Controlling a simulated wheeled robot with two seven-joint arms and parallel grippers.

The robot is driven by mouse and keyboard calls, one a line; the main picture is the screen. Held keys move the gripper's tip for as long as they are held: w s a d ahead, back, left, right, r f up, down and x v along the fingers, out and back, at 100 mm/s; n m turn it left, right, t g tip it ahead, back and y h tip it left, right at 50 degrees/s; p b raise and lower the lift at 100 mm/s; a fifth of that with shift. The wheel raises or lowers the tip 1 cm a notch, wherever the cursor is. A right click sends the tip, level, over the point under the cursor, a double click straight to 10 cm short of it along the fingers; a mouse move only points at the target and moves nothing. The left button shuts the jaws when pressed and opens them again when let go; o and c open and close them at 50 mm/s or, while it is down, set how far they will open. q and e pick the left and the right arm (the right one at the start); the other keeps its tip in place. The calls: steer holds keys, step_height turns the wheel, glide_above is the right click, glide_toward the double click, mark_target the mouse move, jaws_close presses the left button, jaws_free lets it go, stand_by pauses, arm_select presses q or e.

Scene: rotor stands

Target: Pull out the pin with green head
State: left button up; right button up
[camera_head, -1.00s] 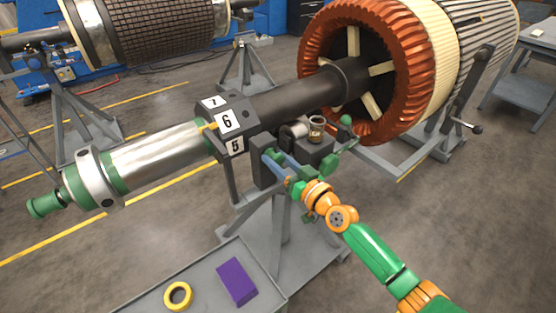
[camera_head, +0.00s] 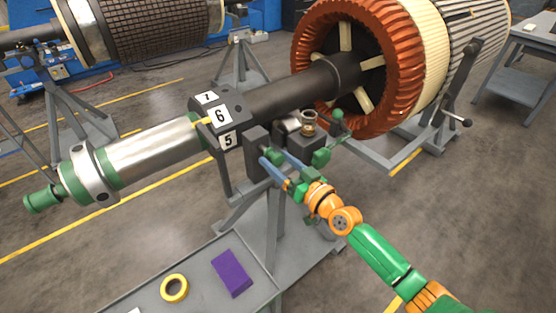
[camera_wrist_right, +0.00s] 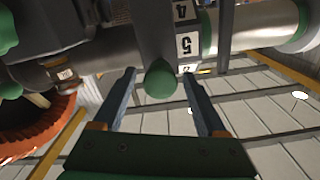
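The pin's round green head (camera_wrist_right: 160,78) sticks out from a dark grey bracket (camera_head: 257,152) below the numbered collar. In the head view the green head (camera_head: 275,156) is small and partly covered by my fingers. My right gripper (camera_wrist_right: 158,73) is open, with one blue finger on each side of the green head. Gaps show between the head and both fingers in the right wrist view. In the head view my right gripper (camera_head: 268,158) reaches up to the bracket from the lower right. The pin's shaft is hidden. My left gripper is not in view.
Another green knob (camera_head: 338,115) and a small cup (camera_head: 308,122) are on the stand to the right. A grey tray table (camera_head: 205,280) holds yellow tape (camera_head: 174,288) and a purple block (camera_head: 231,272).

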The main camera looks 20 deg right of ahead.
steer(key=v, duration=0.7)
stand_by(0.3)
steer(key=shift+s+r, duration=0.1)
